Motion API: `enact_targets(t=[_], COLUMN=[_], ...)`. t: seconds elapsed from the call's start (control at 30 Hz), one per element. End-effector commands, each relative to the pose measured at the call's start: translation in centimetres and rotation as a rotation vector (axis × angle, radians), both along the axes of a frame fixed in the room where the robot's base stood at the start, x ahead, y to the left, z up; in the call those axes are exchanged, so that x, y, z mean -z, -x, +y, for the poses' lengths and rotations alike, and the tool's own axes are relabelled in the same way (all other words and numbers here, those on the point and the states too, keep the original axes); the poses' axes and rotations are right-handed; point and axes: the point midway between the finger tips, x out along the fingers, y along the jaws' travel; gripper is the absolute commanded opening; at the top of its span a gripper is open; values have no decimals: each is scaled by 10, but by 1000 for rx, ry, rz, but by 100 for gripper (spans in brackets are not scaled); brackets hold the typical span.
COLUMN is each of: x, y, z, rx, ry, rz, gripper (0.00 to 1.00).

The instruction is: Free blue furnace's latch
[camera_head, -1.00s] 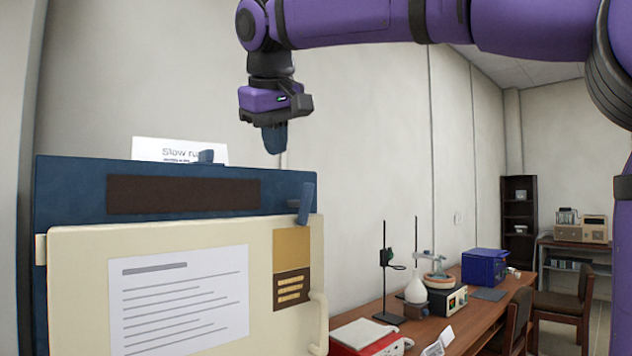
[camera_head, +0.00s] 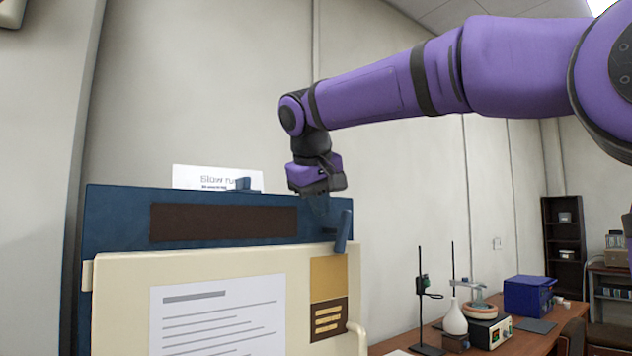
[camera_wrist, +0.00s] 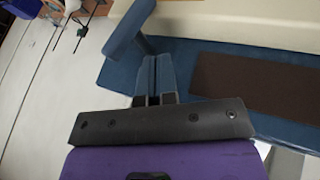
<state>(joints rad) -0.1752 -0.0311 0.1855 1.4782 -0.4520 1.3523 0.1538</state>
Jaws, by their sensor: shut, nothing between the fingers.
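The blue furnace (camera_head: 120,222) stands at the left in the head view, with a dark brown strip along its upper front. Its blue latch lever (camera_head: 343,232) stands up, slightly tilted, at the upper right corner. In the wrist view the latch (camera_wrist: 128,32) lies just beyond the fingertips, a little to the left. My gripper (camera_head: 318,207) is just left of the latch, low by the furnace's top edge. In the wrist view my gripper's fingers (camera_wrist: 153,62) are together and empty. I cannot tell whether they touch the latch.
A cream panel (camera_head: 115,300) with a paper sheet and a pale handle covers the furnace's lower front. A white sign (camera_head: 205,177) and a small blue piece (camera_head: 243,184) sit along the top. A bench (camera_head: 410,340) with lab glassware and a blue box is at the right.

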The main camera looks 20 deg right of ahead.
Motion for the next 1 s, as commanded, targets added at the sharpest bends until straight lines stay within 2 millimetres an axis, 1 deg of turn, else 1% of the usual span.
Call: enact_targets(t=[0.03, 0.1, 0.3, 0.77, 1.0], x=[0, 2, 6, 6, 5], y=[-2, -4, -9, -10, -11], z=[-9, -18, -32, -34, -37], rx=[3, 5, 3, 1, 3], ry=[0, 0, -1, -3, -46], rz=[-4, -3, -2, -2, 11], gripper=[0, 0, 0, 0, 0])
